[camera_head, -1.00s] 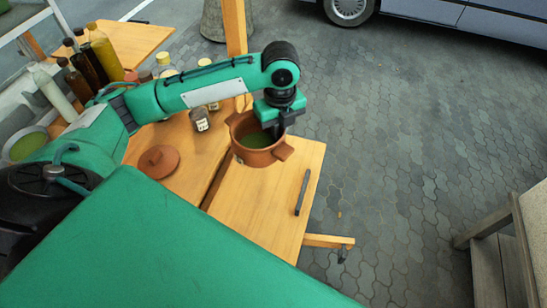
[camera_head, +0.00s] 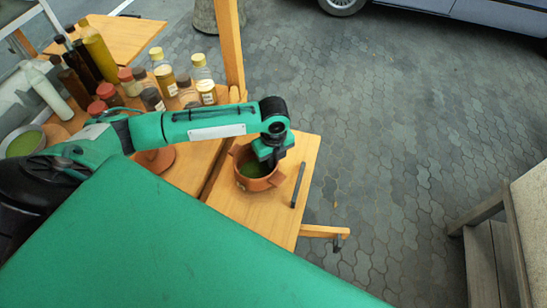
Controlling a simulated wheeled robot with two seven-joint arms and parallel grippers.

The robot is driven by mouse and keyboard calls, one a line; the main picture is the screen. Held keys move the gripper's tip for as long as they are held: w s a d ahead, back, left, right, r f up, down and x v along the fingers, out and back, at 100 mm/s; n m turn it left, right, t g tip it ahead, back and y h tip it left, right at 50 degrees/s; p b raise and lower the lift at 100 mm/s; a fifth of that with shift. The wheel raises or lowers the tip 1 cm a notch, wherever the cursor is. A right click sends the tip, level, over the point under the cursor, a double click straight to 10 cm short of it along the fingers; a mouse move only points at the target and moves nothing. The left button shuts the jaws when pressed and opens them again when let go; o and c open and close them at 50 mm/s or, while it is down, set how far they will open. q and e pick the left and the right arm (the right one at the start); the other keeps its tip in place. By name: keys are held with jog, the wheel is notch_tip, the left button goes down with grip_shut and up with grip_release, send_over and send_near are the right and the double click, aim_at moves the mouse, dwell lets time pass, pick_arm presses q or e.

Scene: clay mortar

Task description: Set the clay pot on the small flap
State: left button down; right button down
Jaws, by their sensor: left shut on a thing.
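The clay pot (camera_head: 254,183) is brown-orange with two lug handles and something green inside. It is over the small wooden flap (camera_head: 270,214) and looks to be at or very near its surface; I cannot tell whether it touches. My left gripper (camera_head: 265,162) is shut on the clay pot from above, at its far right side. The fingertips are partly hidden by the gripper body and the pot wall. My right gripper is not in view.
A dark bar (camera_head: 298,185) lies on the flap just right of the pot. The clay lid (camera_head: 156,161) lies on the main table, partly behind my arm. Several bottles and jars (camera_head: 164,78) stand behind my arm. The near part of the flap is bare.

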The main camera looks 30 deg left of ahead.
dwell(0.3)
pick_arm(q)
jog(key=c, duration=1.6)
grip_release()
jog(key=shift+f, duration=0.1)
jog(key=shift+o, duration=0.2)
notch_tip(320, 180, up, 12)
jog(key=shift+r+b, duration=0.2)
jog(key=shift+b, duration=0.7)
